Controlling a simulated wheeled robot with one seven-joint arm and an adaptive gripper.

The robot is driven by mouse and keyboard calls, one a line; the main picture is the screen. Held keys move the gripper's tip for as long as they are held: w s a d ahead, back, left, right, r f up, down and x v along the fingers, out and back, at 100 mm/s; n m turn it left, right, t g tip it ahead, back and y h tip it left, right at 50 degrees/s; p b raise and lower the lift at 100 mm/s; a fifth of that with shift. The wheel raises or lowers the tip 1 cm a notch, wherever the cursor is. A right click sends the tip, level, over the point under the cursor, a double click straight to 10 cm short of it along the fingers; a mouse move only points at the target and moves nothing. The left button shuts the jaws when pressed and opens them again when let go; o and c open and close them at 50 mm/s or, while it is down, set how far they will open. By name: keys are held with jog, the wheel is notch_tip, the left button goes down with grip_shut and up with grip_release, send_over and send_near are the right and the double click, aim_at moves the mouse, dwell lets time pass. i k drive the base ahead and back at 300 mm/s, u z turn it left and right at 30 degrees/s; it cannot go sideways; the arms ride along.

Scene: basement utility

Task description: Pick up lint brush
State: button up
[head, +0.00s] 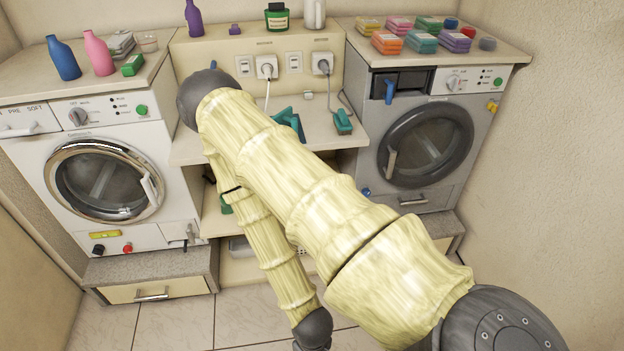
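A small teal brush-like object (343,122) lies on the middle counter, right of centre, by the hanging cord. It may be the lint brush, but it is too small to be sure. A larger teal object (288,122) lies left of it on the same counter, partly hidden behind my arm. My arm rises from the lower right, bends at a dark joint at upper left and runs down to a dark wrist joint at the bottom edge. My gripper is below the frame, so its fingers do not show.
A white washer (100,180) stands left and a grey one (425,150) right. Bottles and boxes stand on the left top (20,85); coloured stacks cover the right top. Two plugs with cords sit in the back panel (285,48). Tiled floor (175,322) is clear at lower left.

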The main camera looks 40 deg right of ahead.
aim_at(342, 123)
jog(key=z, duration=1.55)
